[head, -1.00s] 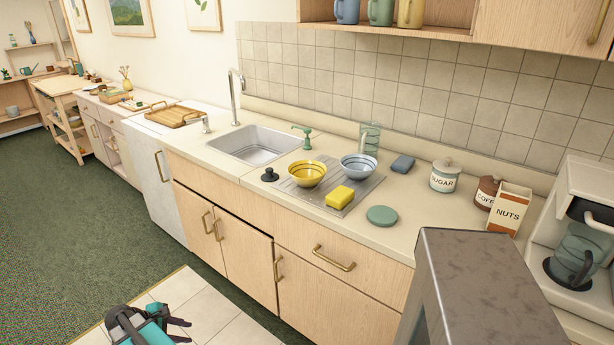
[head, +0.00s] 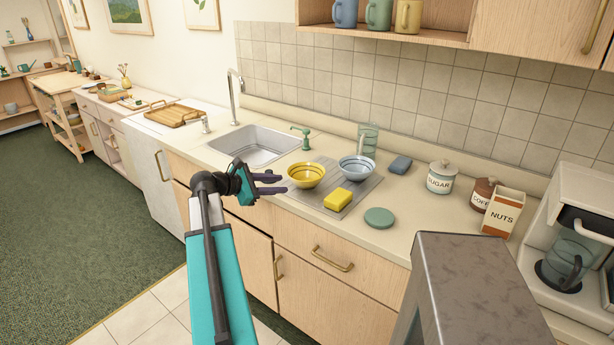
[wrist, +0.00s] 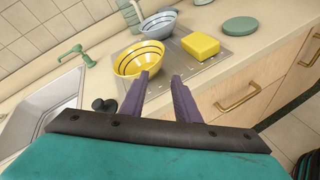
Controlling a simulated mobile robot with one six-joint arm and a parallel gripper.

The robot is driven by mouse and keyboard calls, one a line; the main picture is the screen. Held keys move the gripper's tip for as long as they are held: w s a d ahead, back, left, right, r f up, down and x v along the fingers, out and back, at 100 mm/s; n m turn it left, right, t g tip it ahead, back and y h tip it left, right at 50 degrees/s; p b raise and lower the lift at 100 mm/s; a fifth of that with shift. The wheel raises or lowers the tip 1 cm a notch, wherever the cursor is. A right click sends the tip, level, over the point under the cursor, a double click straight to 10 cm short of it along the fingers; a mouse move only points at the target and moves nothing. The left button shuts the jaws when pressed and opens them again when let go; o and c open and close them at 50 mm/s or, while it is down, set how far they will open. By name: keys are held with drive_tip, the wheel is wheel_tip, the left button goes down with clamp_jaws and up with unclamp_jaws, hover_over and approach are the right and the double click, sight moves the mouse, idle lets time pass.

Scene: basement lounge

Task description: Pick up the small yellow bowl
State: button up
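The small yellow bowl (head: 306,176) with dark stripes inside stands upright on the grey drainer (head: 344,207) right of the sink. My gripper (head: 284,184) is just left of the bowl in the head view, its two purple fingers apart and pointing toward it. In the wrist view the open fingers (wrist: 163,82) reach toward the yellow bowl (wrist: 128,66). The left finger's tip overlaps the bowl's near right side there; I cannot tell whether it touches. Nothing is between the fingers.
A blue-white bowl (head: 357,169) stands behind right of the yellow bowl, and a yellow sponge (head: 338,199) in front. A dark stopper (wrist: 103,105) shows near the sink (head: 256,146). A green soap pump (head: 303,139) and green disc (head: 379,218) are on the counter.

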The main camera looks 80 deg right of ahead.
sight(310, 181)
drive_tip(key=shift+s+d+r, duration=0.25)
drive_tip(key=shift+s+r, duration=0.4)
drive_tip(key=shift+r, duration=0.1)
drive_tip(key=shift+p+x, duration=0.8)
drive_tip(key=shift+x, duration=3.5)
drive_tip(key=shift+s+r+p+x, duration=0.1)
drive_tip(key=shift+p+x, duration=0.35)
drive_tip(key=shift+x, duration=0.5)
drive_tip(key=shift+s+r+p+x, duration=0.15)
drive_tip(key=shift+p+x, duration=0.25)
drive_tip(key=shift+x, duration=0.6)
drive_tip(key=shift+s+d+f, duration=0.25)
drive_tip(key=shift+s+f, duration=0.1)
drive_tip(key=shift+s, duration=0.05)
